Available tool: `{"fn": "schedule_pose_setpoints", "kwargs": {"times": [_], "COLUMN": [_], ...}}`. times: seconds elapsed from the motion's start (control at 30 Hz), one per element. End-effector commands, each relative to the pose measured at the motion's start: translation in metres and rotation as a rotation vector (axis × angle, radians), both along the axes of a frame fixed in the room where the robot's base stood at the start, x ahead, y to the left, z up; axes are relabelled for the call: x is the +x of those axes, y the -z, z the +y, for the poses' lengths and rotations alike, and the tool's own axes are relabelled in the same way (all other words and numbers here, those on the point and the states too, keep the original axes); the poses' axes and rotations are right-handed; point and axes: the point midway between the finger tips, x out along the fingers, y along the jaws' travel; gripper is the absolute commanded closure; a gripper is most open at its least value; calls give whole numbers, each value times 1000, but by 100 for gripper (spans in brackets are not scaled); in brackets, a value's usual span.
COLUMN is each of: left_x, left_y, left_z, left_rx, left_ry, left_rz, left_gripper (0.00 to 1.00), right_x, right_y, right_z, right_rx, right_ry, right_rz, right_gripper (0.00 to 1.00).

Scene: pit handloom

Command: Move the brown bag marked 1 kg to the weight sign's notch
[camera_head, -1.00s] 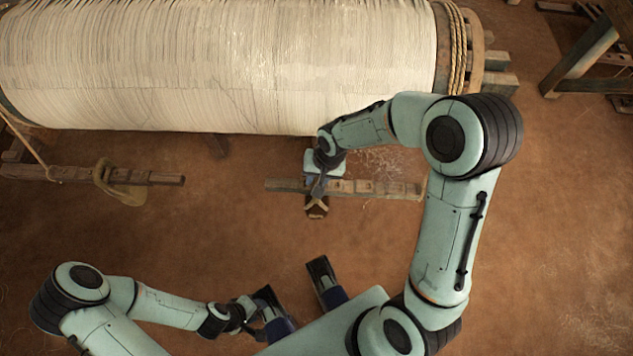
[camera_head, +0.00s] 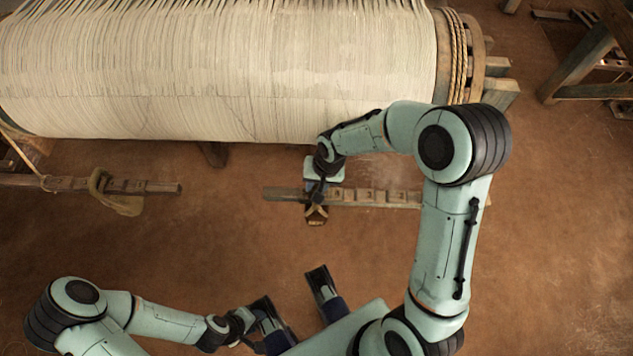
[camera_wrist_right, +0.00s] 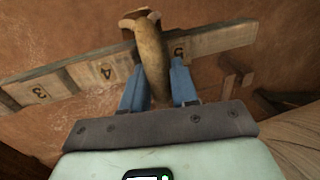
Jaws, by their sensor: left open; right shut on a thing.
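A brown, olive-toned bag (camera_wrist_right: 152,58) with a flared tan neck is between the two blue fingers of my right gripper (camera_wrist_right: 158,88). Its 1 kg mark cannot be read. In the head view the right gripper (camera_head: 317,198) is shut on the bag (camera_head: 316,216) near the left end of a notched wooden bar (camera_head: 375,197). In the wrist view the bag overlaps the bar (camera_wrist_right: 215,40) between the numbers 4 and 5; whether it touches cannot be told. My left gripper (camera_head: 292,290) is open and empty at the bottom centre. No weight sign can be made out for certain.
A large roller of pale threads (camera_head: 220,70) spans the top, with rope (camera_head: 457,55) at its right end. A second wooden bar (camera_head: 150,187) at left carries a draped olive-brown thing (camera_head: 115,197). A wooden frame (camera_head: 590,65) stands upper right. Much brown floor is clear.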

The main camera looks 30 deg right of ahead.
Motion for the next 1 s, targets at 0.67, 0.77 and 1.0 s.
{"fn": "schedule_pose_setpoints", "kwargs": {"times": [0.67, 0.77, 1.0], "left_x": [0, 0, 0], "left_y": [3, 3, 3], "left_z": [0, 0, 0], "left_rx": [0, 0, 0], "left_ry": [0, 0, 0], "left_rz": [1, 1, 1], "left_gripper": [57, 57, 57], "right_x": [1, 1, 1], "right_y": [4, 4, 4], "right_z": [0, 0, 0], "right_rx": [0, 0, 0], "right_ry": [0, 0, 0], "right_rz": [-4, -4, -1], "right_gripper": [100, 100, 42]}}
